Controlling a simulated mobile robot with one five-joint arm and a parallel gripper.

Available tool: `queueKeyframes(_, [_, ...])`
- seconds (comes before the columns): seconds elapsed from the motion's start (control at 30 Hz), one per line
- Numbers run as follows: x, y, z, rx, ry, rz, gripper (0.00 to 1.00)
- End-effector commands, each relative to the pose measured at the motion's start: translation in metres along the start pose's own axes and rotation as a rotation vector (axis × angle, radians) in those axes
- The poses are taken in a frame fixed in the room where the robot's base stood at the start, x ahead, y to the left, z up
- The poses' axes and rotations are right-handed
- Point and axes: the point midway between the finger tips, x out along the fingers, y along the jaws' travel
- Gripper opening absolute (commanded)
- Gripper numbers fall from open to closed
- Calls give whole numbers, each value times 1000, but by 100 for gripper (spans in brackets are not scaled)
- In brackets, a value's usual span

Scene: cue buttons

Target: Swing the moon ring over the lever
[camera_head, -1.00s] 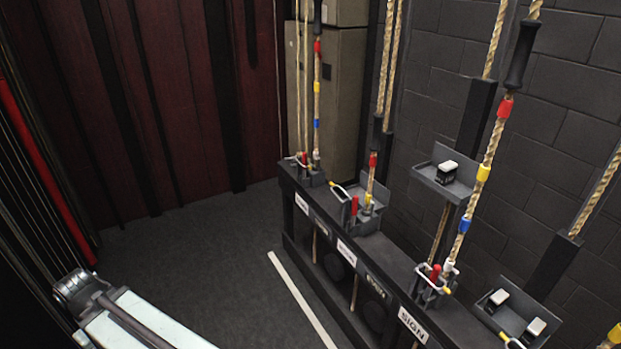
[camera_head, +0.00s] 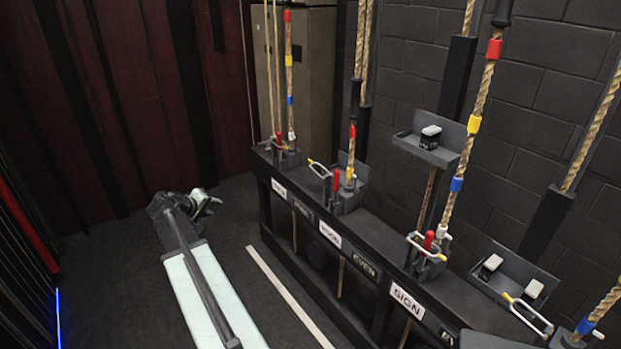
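The white label that seems to read MOON (camera_head: 330,233) is small and hard to read. Above it, the red lever (camera_head: 336,180) stands upright in a grey bracket. Its pale ring with a yellow end (camera_head: 320,168) sticks out to the upper left, beside the lever and not around it. My gripper (camera_head: 205,202) is at the far end of my arm, left of the rail, over the floor. It is well apart from the ring and lever. Its fingers are too small and partly hidden to show whether they are open.
The dark rail also carries the SIGN label (camera_head: 407,300), with a ring around its red lever (camera_head: 428,240). A bracket shelf with a small block (camera_head: 430,137) juts above. Ropes rise along the brick wall. Floor left of the white strip (camera_head: 288,296) is clear.

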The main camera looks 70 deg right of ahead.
Motion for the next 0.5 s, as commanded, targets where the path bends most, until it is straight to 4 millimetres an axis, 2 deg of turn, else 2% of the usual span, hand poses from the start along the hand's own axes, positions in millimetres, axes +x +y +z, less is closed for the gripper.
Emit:
queueKeyframes(0.03, [62, 41, 15, 4, -1, 109, 33])
queueKeyframes(0.07, [86, 71, 22, -5, 4, 174, 33])
queueKeyframes(0.1, [114, 110, 34, -23, 6, 256, 33])
queueKeyframes(0.2, [166, 191, 66, -83, 4, 415, 33])
queueKeyframes(0.3, [194, 243, 92, -140, -5, 511, 33])
queueKeyframes(0.33, [198, 253, 97, -153, -6, 529, 33])
queueKeyframes(0.4, [204, 268, 105, -173, -9, 554, 33])
queueKeyframes(0.5, [204, 275, 107, -184, -9, 565, 33])
